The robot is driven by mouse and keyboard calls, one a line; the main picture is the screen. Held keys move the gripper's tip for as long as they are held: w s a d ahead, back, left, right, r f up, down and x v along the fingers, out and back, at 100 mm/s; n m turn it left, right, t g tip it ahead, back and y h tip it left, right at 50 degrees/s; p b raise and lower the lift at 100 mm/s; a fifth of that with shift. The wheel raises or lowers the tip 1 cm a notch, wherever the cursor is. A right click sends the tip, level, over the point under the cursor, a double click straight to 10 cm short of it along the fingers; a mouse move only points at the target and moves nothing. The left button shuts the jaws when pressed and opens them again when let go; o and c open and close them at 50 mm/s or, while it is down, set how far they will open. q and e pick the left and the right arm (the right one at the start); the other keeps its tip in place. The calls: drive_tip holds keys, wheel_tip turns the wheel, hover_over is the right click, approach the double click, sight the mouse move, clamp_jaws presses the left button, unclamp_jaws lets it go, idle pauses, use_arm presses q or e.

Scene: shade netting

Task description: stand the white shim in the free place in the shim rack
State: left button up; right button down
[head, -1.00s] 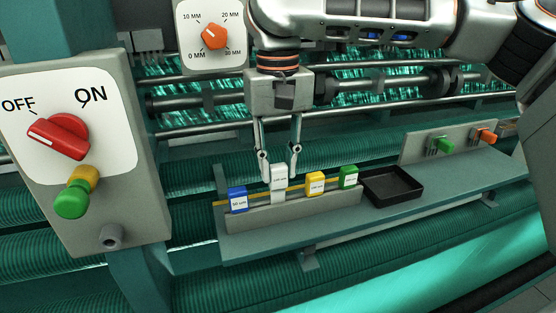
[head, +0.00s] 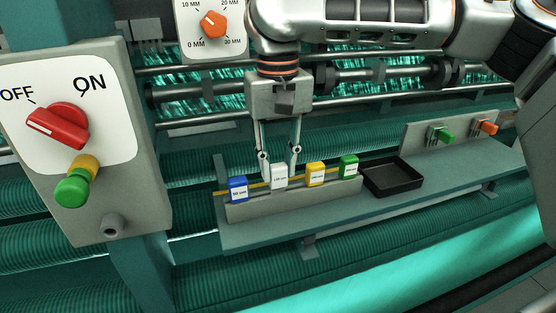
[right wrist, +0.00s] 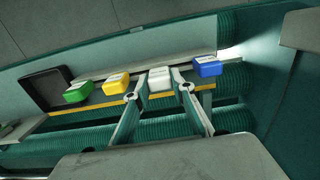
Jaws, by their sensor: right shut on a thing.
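The white shim (head: 279,177) stands upright between the blue shim (head: 238,190) and the yellow shim (head: 315,175), in line with them. Its lower part is hidden behind the front wall of the shim rack (head: 295,204). My right gripper (head: 279,168) is shut on it from above, one finger on each side; the right wrist view shows the white shim (right wrist: 160,79) between the fingertips (right wrist: 158,92). The green shim (head: 349,168) stands at the rack's right end. I cannot tell whether the white shim touches the rack's bottom. My left gripper is out of view.
An empty black tray (head: 392,178) lies on the shelf right of the rack. Green and orange knobs (head: 441,134) are on a panel behind it. A control box with a red switch (head: 58,125) stands at the left. Rollers and netting run behind.

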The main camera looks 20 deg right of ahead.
drive_tip(key=shift+f, duration=0.3)
drive_tip(key=shift+f, duration=0.4)
drive_tip(key=c, duration=1.6)
unclamp_jaws()
wheel_tip(320, 180, up, 8)
drive_tip(key=shift+f, duration=0.2)
